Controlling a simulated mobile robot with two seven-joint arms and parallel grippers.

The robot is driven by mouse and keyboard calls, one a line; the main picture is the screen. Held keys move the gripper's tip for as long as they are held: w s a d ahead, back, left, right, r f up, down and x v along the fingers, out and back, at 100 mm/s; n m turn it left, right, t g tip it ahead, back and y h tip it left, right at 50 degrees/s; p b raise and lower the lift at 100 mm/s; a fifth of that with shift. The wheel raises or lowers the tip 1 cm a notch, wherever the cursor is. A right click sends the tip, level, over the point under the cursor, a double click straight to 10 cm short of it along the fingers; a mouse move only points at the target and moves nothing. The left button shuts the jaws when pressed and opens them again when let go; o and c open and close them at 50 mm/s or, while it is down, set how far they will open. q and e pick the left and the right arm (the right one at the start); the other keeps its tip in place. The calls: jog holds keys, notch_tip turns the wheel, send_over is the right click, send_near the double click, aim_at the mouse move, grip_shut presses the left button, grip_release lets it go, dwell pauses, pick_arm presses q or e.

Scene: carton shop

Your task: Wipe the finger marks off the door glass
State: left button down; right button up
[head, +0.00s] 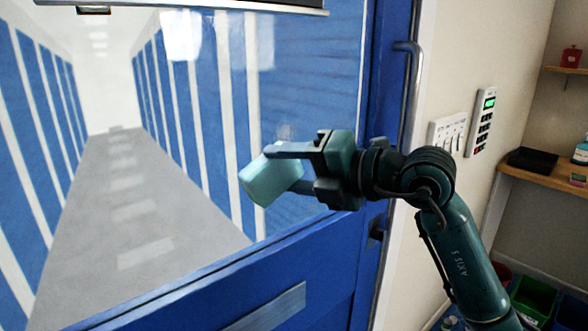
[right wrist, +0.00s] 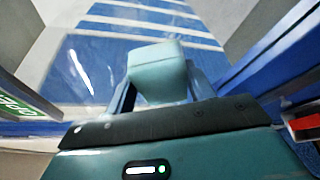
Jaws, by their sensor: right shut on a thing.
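The door glass (head: 110,190) fills the left and middle of the head view, in a blue door frame. Through it a corridor with blue and white striped walls shows. My right gripper (head: 285,170) is shut on a pale teal block-like wiping pad (head: 262,182) and holds it in front of the glass. The pad also shows between the fingers in the right wrist view (right wrist: 158,72). I cannot tell whether it touches the glass. Faint pale smudges (head: 284,132) show on the glass just above the gripper. My left gripper is not in view.
A vertical metal door handle (head: 412,95) stands right of the glass. A switch panel (head: 448,132) and a keypad with a green display (head: 482,120) are on the wall. Shelves (head: 545,172) with small items and a green bin (head: 533,298) are at the far right.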

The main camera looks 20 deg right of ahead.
jog(key=shift+w+a, duration=0.2)
jog(key=shift+w, duration=0.3)
jog(key=shift+w+a, duration=0.15)
jog(key=shift+w, duration=0.3)
dwell(0.5)
